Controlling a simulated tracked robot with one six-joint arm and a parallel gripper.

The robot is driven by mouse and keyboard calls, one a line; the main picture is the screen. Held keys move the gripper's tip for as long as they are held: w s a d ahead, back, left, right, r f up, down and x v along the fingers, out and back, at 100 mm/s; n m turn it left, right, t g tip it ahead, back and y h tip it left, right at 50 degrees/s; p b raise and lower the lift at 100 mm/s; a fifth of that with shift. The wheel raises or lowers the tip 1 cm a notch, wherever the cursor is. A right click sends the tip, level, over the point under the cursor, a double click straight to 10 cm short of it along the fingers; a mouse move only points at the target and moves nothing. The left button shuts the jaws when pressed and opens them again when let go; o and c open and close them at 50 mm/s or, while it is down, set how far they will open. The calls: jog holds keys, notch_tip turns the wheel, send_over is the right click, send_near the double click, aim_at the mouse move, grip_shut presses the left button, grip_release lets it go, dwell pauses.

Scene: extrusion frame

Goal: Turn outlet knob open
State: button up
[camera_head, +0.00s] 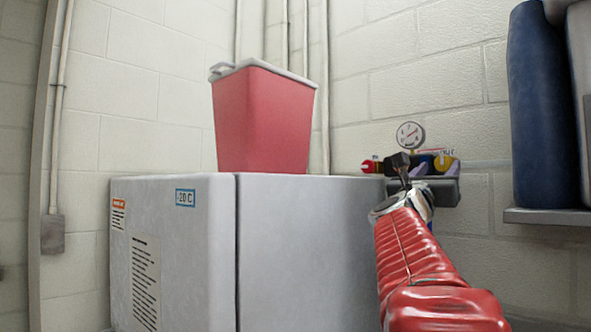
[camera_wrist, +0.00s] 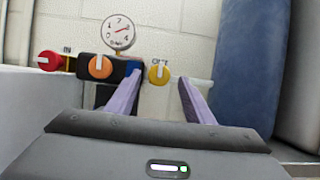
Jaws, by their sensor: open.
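In the wrist view a dark valve block on the wall carries a yellow knob (camera_wrist: 159,72) with a white bar, under a label that seems to read "OUT". It is the outlet knob. An orange knob (camera_wrist: 100,67) sits left of it and a red knob (camera_wrist: 49,61) by the label "IN" at the far left. A round pressure gauge (camera_wrist: 119,32) stands above; it also shows in the head view (camera_head: 410,135). My gripper (camera_wrist: 157,83) is open and empty, with the yellow knob showing between its two purple fingers. In the head view my arm partly hides the block.
A grey freezer box (camera_head: 305,250) stands left of my arm, with a red bin (camera_head: 262,118) on top. Pale block wall lies behind.

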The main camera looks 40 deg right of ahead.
aim_at(444, 164)
jog(key=shift+x, duration=1.2)
jog(key=shift+c, duration=0.6)
